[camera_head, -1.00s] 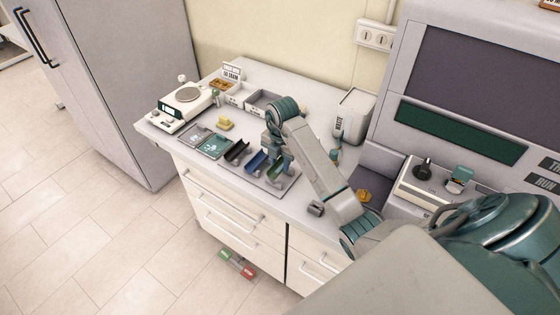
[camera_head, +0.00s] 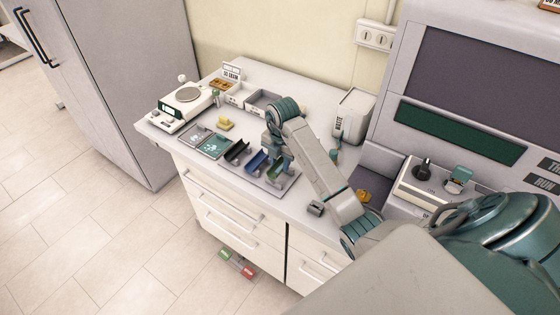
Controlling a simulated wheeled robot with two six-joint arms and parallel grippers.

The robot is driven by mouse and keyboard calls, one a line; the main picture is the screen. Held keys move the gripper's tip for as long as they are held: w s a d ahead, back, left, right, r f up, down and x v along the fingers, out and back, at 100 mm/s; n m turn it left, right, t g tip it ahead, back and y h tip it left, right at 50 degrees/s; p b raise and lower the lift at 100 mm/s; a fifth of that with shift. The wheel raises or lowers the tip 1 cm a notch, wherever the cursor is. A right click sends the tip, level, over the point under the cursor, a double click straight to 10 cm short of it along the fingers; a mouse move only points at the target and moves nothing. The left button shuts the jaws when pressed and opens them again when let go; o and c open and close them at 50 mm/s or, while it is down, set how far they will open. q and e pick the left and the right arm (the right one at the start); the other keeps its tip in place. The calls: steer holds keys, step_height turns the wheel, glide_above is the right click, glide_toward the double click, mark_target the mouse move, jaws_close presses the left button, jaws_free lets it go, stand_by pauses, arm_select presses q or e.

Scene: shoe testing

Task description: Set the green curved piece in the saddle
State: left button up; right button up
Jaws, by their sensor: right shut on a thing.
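The green curved piece (camera_head: 275,174) is at the right end of a row of curved pieces on a grey rack (camera_head: 268,188) near the counter's front edge. My right gripper (camera_head: 281,158) reaches down over it from the right and is shut on its upper part. The piece still sits in or just above its place in the rack; the gap is too small to tell. My wrist hides part of it. I cannot tell for sure which part is the saddle; a teal-topped part (camera_head: 460,173) stands on the machine at right. My left gripper is not in view.
A black curved piece (camera_head: 237,152) and a blue one (camera_head: 256,162) stand close left of the green one. A white box (camera_head: 352,115) stands behind my forearm.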

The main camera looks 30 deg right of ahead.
mark_target(280, 166)
steer(key=shift+f+b, duration=0.9)
steer(key=shift+f, duration=0.6)
steer(key=o, duration=1)
steer(key=shift+o, duration=0.2)
